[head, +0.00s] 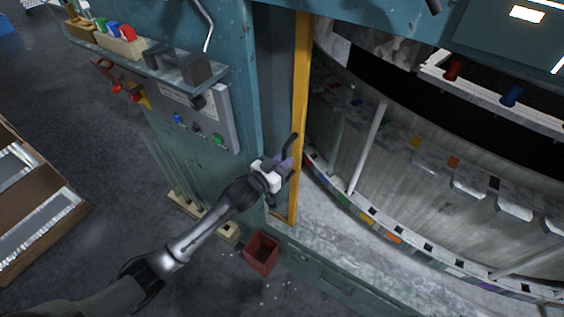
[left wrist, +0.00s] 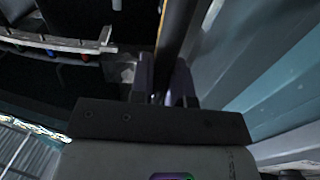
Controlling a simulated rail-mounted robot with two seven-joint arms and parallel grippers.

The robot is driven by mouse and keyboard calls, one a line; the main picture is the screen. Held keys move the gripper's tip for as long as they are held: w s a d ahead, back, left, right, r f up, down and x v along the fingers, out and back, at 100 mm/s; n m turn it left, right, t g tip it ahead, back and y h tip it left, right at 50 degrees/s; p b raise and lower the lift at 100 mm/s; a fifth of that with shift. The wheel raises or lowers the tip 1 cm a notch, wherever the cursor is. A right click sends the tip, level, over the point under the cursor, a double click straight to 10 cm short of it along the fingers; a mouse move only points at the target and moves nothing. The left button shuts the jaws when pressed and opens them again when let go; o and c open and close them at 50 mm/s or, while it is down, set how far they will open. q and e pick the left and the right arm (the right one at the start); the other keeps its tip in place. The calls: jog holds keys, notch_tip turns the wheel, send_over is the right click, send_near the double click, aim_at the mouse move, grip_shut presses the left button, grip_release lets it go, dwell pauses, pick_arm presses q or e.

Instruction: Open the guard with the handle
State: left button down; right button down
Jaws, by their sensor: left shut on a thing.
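The guard's yellow upright edge (head: 301,90) stands at the left side of the machine's opening in the head view. A dark handle (head: 291,144) sticks out at its lower part. My left gripper (head: 287,165) is at this handle, shut on it, with the arm reaching up from the lower left. In the left wrist view the two fingers (left wrist: 164,85) stand either side of a dark bar, and the yellow edge (left wrist: 161,20) runs up beyond them. The fingers hide part of the handle. My right gripper is in neither view.
Right of the guard edge, a curved drum (head: 400,150) with coloured marks shows inside the machine. A control panel (head: 222,118) and a shelf (head: 185,68) are on the left. A red bin (head: 261,252) stands on the floor below my gripper. A wooden crate (head: 60,217) is far left.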

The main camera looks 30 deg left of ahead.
pick_arm(q)
jog(key=shift+f, duration=0.1)
jog(key=c, duration=1.1)
grip_release()
jog(key=s+a+b, duration=0.2)
jog(key=s, duration=1.1)
jog(key=shift+s+a+b, duration=0.15)
jog(key=shift+s+b, duration=0.15)
jog(key=shift+b, duration=0.1)
